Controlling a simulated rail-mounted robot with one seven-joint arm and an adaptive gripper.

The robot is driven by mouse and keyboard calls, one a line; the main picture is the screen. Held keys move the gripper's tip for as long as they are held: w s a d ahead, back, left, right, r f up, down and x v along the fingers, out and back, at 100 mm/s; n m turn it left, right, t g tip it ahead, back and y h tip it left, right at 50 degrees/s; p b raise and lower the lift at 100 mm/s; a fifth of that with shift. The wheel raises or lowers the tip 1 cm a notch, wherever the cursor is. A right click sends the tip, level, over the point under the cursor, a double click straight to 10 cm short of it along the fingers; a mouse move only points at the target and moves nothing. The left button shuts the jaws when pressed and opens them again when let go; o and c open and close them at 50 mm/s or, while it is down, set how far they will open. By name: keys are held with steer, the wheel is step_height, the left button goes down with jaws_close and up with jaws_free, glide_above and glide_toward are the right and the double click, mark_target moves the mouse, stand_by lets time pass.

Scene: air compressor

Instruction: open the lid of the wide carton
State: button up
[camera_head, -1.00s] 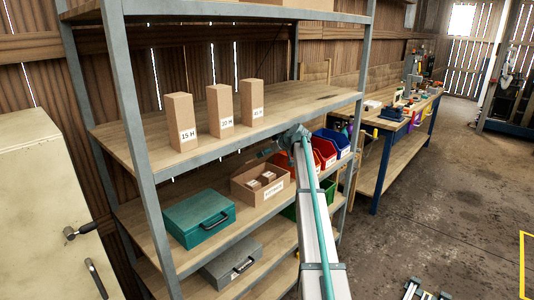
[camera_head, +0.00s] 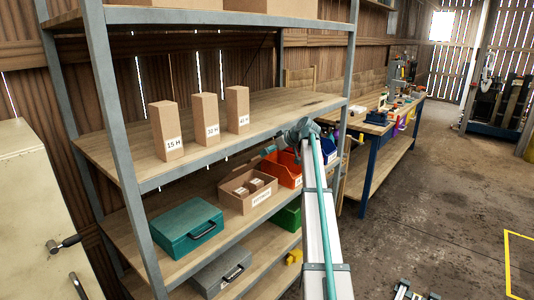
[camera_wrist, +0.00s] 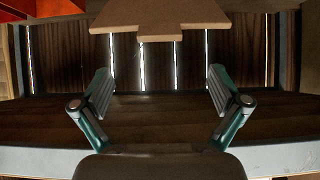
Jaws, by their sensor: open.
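The wide carton (camera_head: 262,199) is a brown cardboard box with a white label on its front. It stands on the middle shelf, and small boxes (camera_head: 256,186) show inside its open top. In the wrist view a flat cardboard panel with a tab (camera_wrist: 160,17) shows at the top edge. It looks like part of the carton, but I cannot tell which. My gripper (camera_wrist: 160,95) is open and empty, its fingers wide apart, with the panel beyond them and no contact visible. In the head view my arm reaches to the shelf front, right of the carton; its fingertips are unclear there.
A teal case (camera_head: 185,230) stands left of the carton, and an orange bin (camera_head: 288,174) to its right, also in the wrist view (camera_wrist: 45,20). The shelf above carries three tall boxes (camera_head: 206,119). Its front edge (camera_wrist: 285,158) crosses the wrist view close to my gripper.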

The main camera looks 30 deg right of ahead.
steer(key=shift+c, duration=0.3)
steer(key=shift+f, duration=0.1)
steer(key=shift+c, duration=1.3)
steer(key=a+f+y+b, duration=0.1)
steer(key=f, duration=0.1)
steer(key=w+a+f+m+t+y+b, duration=0.1)
steer(key=f+b, duration=0.1)
steer(key=a+f+m+y+b, duration=0.1)
steer(key=a+f+y+b, duration=0.1)
steer(key=shift+w+a+f+t, duration=0.15)
steer(key=shift+f+t, duration=0.1)
steer(key=shift+t, duration=0.15)
steer(key=c, duration=1.1)
steer(key=f+y+b, duration=0.1)
steer(key=a+f+m+t+y+b, duration=0.1)
steer(key=f+m+t+b, duration=0.1)
steer(key=shift+a+f+y, duration=0.3)
steer(key=shift+y, duration=0.1)
jaws_close()
steer(key=s+d+f+m+t+h+b, duration=0.1)
steer(key=s+d+f+m+t+b, duration=0.3)
steer(key=d+f+m+t+b, duration=0.55)
steer(key=w+a+r+m+t+p, duration=0.2)
steer(key=w+a+r+m, duration=0.2)
steer(key=w+r, duration=0.5)
steer(key=shift+a+r+p, duration=0.35)
steer(key=shift+a+r, duration=0.4)
steer(key=shift+a, duration=0.15)
